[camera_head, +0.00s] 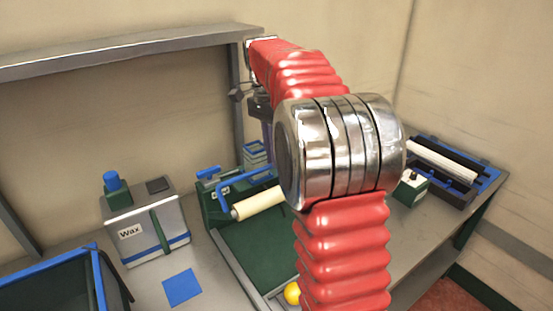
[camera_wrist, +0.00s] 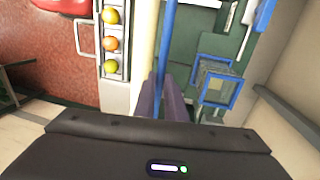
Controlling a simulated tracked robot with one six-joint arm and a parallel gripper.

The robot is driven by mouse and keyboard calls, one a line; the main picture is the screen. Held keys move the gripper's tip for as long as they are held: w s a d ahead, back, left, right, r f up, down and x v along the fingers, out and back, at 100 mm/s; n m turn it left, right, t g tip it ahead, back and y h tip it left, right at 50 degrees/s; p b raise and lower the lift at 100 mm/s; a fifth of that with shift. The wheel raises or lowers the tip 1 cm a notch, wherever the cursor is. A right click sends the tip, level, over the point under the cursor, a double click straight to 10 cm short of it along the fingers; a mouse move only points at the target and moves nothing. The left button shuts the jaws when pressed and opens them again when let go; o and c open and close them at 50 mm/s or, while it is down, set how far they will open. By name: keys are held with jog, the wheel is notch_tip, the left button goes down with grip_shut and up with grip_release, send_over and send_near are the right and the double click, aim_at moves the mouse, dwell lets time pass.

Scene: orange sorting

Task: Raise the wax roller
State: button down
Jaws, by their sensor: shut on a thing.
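The wax roller (camera_head: 258,203) is a cream cylinder with a blue bar handle (camera_head: 236,187), set at the back end of a green bed. In the wrist view the cream roller (camera_wrist: 144,45) runs beside the blue bar (camera_wrist: 168,40). My gripper (camera_wrist: 167,88) has its dark purple fingers shut on the blue bar. In the head view my gripper (camera_head: 267,130) is partly seen behind my arm's metal joint, which also hides the roller's right end.
A grey wax box (camera_head: 145,228) with a blue cap stands left of the bed. A blue square (camera_head: 182,287) lies on the table. A yellow fruit (camera_head: 292,293) is near the front. In the wrist view an orange fruit (camera_wrist: 110,43) sits in a channel. A blue-framed box (camera_wrist: 218,85) is at right.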

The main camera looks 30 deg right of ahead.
jog(key=shift+w+a+f, duration=0.1)
jog(key=shift+w+a, duration=0.15)
jog(key=shift+w, duration=0.45)
jog(key=c, duration=1.8)
grip_release()
jog(key=shift+w, duration=0.15)
jog(key=shift+d, duration=0.1)
jog(key=r, duration=0.4)
jog(key=w+r, duration=0.1)
jog(key=r, duration=0.6)
jog(key=shift+w+r, duration=0.35)
